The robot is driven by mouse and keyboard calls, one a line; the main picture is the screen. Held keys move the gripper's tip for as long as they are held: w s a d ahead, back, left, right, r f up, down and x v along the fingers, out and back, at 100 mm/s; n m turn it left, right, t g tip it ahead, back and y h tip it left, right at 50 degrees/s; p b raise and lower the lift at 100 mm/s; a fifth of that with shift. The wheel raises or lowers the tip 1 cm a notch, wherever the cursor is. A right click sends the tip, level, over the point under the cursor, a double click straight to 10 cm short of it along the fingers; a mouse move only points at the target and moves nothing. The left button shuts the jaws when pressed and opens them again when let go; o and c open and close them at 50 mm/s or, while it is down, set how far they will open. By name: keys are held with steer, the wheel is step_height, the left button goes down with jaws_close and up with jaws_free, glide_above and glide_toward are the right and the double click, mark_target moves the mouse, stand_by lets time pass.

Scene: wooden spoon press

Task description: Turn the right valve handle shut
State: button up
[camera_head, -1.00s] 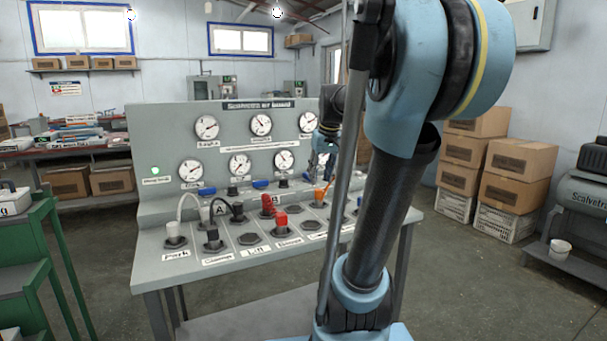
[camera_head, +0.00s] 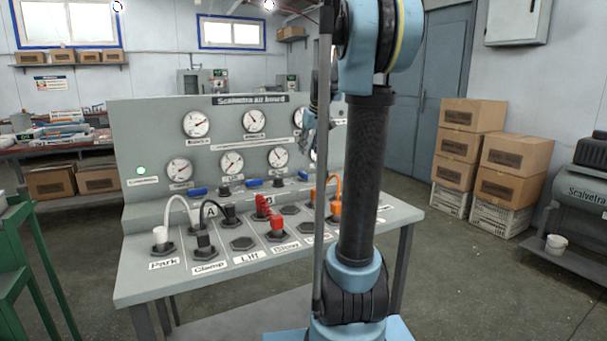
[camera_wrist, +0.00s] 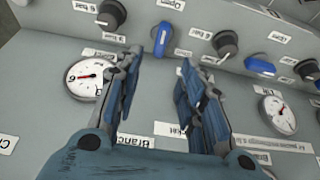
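The board (camera_head: 160,130) carries a row of small blue valve handles below its gauges. In the head view I see a left one (camera_head: 198,191), a middle one (camera_head: 254,183) and a right one (camera_head: 303,175), partly beside my arm. The wrist view is upside down. It shows a blue handle (camera_wrist: 162,38) just beyond my fingertips, probably the right one, and another (camera_wrist: 260,66) farther right. My gripper (camera_wrist: 165,62) is open and empty, its fingers spread. It seems apart from the handle; contact is hard to judge. In the head view my arm partly hides it.
Black knobs (camera_wrist: 226,43) sit between the blue handles. Gauges (camera_wrist: 275,113) are on the panel. Red connectors (camera_head: 275,225) and orange (camera_head: 336,195), white and black hoses stand on the bench ledge. Cardboard boxes (camera_head: 470,130) are stacked at right. Floor between is clear.

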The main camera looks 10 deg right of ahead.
mark_target(303, 172)
steer(key=x, duration=1.2)
steer(key=shift+w+a+f, duration=0.1)
steer(key=shift+f, duration=0.15)
jaws_close()
